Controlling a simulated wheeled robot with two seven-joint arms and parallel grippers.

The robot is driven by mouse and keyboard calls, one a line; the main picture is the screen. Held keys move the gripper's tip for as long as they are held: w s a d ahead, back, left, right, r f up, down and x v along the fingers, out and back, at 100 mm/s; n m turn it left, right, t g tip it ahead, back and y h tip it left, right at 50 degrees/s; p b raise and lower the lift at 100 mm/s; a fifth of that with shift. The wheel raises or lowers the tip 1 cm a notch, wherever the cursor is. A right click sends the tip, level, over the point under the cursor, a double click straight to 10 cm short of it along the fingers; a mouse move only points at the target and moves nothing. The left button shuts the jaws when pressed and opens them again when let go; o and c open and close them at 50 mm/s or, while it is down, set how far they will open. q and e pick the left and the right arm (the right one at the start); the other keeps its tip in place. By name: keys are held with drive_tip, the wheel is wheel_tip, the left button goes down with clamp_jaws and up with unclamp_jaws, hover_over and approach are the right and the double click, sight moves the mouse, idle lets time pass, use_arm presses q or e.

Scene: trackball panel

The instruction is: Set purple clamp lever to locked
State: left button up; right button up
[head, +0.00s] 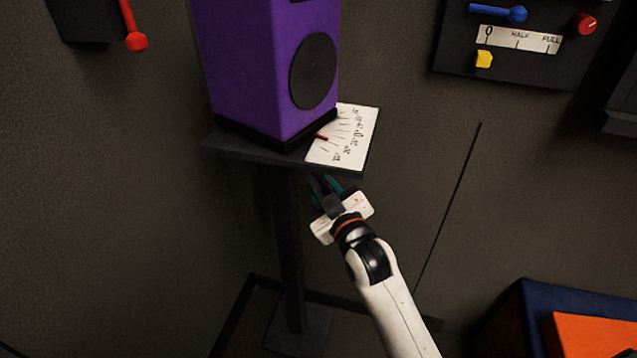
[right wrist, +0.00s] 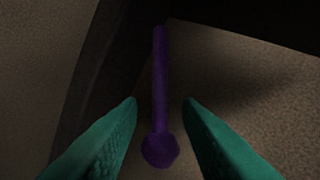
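The purple clamp lever (right wrist: 160,95) shows in the right wrist view as a thin rod with a round knob at its lower end. My right gripper (right wrist: 160,104) is open, with one teal finger on each side of the rod and a visible gap on both sides. In the head view my right gripper (head: 327,184) is just below the front edge of the stand's shelf. There only a small dark purple bit of the lever shows between the fingers; the rest is hidden. My left gripper is not in view.
A purple speaker box (head: 265,75) stands on the dark shelf (head: 232,147) above my gripper, beside a white dial card (head: 345,138). A wall panel (head: 460,55) with knobs is at upper right. An orange-topped blue box (head: 525,310) is at lower right.

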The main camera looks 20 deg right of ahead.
drive_tip(key=shift+w+a, duration=0.1)
drive_tip(key=shift+w, duration=0.95)
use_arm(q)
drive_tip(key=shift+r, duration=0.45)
use_arm(e)
clamp_jaws()
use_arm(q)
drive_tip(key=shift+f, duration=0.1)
